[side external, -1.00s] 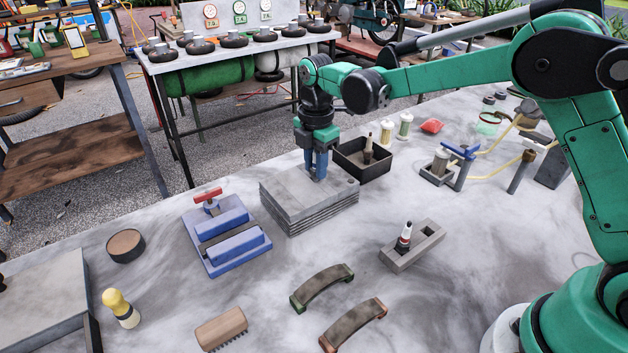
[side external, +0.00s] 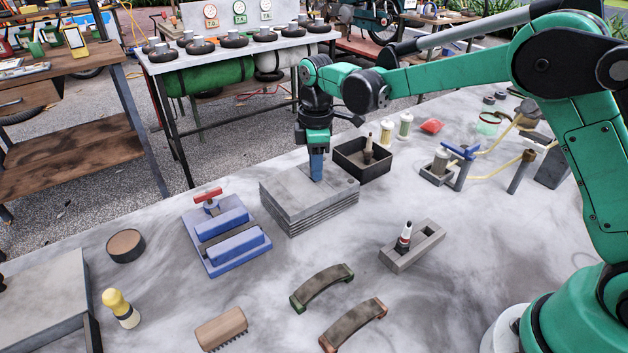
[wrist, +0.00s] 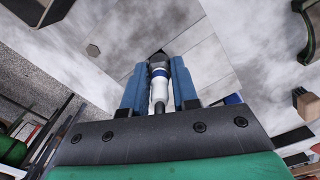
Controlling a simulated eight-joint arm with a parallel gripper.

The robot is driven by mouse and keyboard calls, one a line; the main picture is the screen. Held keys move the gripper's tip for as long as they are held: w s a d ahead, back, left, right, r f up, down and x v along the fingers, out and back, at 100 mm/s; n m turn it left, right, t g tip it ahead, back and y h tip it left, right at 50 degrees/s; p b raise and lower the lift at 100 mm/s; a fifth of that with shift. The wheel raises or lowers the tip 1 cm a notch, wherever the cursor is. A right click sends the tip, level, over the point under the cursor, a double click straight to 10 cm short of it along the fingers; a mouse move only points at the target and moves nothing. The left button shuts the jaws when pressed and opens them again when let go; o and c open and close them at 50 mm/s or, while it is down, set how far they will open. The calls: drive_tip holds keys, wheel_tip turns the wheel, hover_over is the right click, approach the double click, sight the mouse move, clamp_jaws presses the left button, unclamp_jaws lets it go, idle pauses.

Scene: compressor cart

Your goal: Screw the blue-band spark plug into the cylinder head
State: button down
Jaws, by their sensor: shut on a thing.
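The cylinder head (side external: 300,213) is a grey finned block in the middle of the bench. My gripper (side external: 316,178) points straight down over its top face. In the wrist view my gripper (wrist: 160,85) has its two blue fingers shut on the blue-band spark plug (wrist: 159,88), which has a white body and a dark blue band. The plug's far end meets a dark opening in the head's grey top (wrist: 125,50). How deep it sits cannot be told. In the side view the fingers hide the plug.
A blue vise-like fixture (side external: 226,236) is to the left. A grey holder (side external: 425,250) with a red-and-white plug is at the right front. Curved handles lie in front.

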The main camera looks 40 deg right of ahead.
drive_tip(key=shift+m, duration=1.1)
drive_tip(key=m, duration=0.4)
drive_tip(key=shift+m, duration=0.3)
drive_tip(key=shift+m, duration=0.3)
drive_tip(key=m, duration=0.4)
